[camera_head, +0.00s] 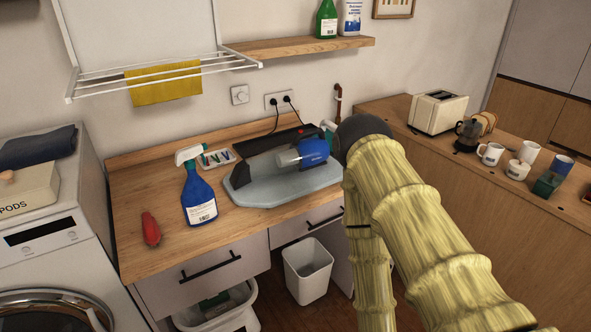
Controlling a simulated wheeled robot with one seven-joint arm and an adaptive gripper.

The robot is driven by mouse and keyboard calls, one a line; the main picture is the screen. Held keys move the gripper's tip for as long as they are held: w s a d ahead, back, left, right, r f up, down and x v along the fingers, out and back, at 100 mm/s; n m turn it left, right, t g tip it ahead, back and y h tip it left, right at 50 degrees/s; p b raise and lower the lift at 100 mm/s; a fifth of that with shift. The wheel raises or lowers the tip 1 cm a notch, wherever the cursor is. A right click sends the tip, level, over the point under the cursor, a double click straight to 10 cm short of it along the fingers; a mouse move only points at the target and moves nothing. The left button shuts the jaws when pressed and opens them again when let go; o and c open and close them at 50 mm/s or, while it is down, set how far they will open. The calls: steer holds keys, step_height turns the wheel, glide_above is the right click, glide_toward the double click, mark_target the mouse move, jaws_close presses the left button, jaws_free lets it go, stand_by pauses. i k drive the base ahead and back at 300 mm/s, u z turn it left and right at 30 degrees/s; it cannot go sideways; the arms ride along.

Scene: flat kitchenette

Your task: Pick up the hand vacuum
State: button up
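The hand vacuum (313,152) has a blue body with a small red part on top and a clear section at its left. It lies on a pale grey-blue board (290,192) on the wooden counter. A dark, grey wedge-shaped part (241,174) lies left of the clear section; I cannot tell if it belongs to the vacuum. My yellow ribbed arm rises at the right and bends down from a dark joint just right of the vacuum. My gripper is not in view.
A blue spray bottle (198,194) and a red object (151,229) stand or lie left on the counter (185,246). A black tray-like object (262,142) is behind the vacuum. A drying rack (160,72) and shelf (298,47) hang above. A right-hand counter holds a toaster (437,111) and mugs.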

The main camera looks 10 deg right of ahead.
mark_target(309, 153)
steer(key=k, duration=0.15)
steer(key=z, duration=1.6)
steer(key=i, duration=1.2)
steer(key=u, duration=2.2)
